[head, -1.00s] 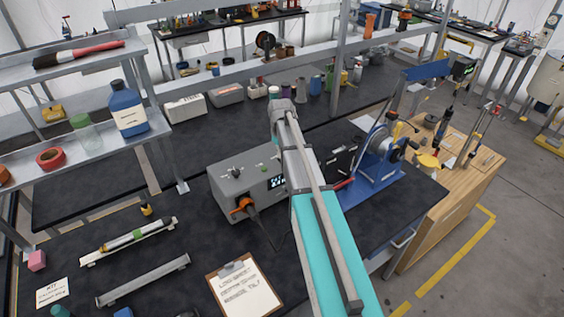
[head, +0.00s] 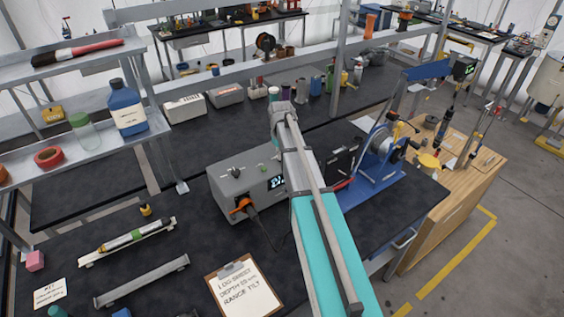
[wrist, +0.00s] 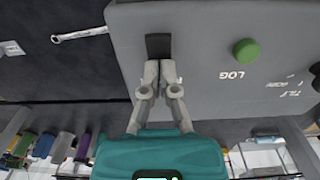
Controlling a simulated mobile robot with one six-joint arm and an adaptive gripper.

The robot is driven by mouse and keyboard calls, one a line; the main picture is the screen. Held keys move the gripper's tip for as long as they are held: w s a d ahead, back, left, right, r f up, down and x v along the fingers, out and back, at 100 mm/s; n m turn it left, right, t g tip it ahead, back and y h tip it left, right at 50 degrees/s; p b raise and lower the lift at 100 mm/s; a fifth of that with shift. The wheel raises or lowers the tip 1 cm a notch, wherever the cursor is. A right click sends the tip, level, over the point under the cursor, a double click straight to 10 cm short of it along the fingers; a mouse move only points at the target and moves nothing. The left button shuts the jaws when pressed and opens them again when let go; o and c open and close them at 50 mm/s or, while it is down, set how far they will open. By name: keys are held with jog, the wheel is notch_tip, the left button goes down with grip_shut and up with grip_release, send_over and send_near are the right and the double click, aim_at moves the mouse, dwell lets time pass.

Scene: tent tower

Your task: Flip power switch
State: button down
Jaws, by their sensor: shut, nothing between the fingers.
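The grey instrument box (head: 240,187) stands on the black bench, with a lit display (head: 277,182), a green button (head: 262,167) and an orange connector (head: 240,206) showing. In the wrist view, a dark rectangular switch (wrist: 158,46) lies in the box's grey top panel (wrist: 200,30), and the green LOG button (wrist: 247,51) is to its right. My gripper (wrist: 158,68) is shut and empty, its fingertips at the near edge of the switch. I cannot tell whether they touch it. In the head view, my arm hides the switch and my gripper.
A blue-framed winch (head: 375,160) stands right of the box. A clipboard (head: 243,287) lies in front, and a holder with a tube (head: 128,241) lies to the left. Bottles and cups stand behind. A wrench (wrist: 80,34) lies beside the box.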

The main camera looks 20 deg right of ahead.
jog(key=shift+r+p, duration=3.45)
jog(key=shift+p, duration=0.1)
